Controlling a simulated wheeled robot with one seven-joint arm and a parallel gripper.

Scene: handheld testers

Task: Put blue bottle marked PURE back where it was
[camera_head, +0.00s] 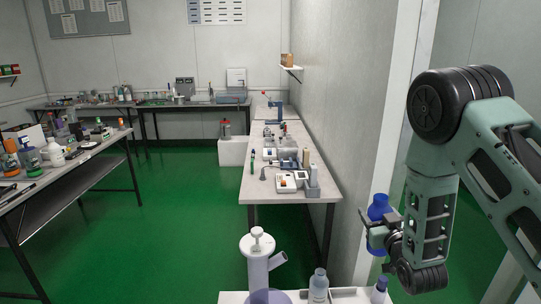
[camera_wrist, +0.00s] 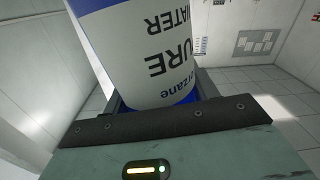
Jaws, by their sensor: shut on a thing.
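The blue bottle (camera_head: 378,208) is upright in my gripper (camera_head: 376,232), at the right of the head view, close to the wall's end. In the wrist view the bottle (camera_wrist: 148,50) fills the upper middle; its white label shows upside-down letters "URE" and "WATER", and blue edges. My gripper is shut on the bottle, and the fingers are mostly hidden behind it. The bottle is held in the air, above and behind a white surface (camera_head: 350,296) at the bottom edge of the head view.
On the white surface stand a pale bottle (camera_head: 318,284), a small blue-capped bottle (camera_head: 380,288) and a white flask-like vessel (camera_head: 258,262). A long bench (camera_head: 312,195) with devices runs along the wall. A cluttered table (camera_head: 85,152) is at left. Green floor between is clear.

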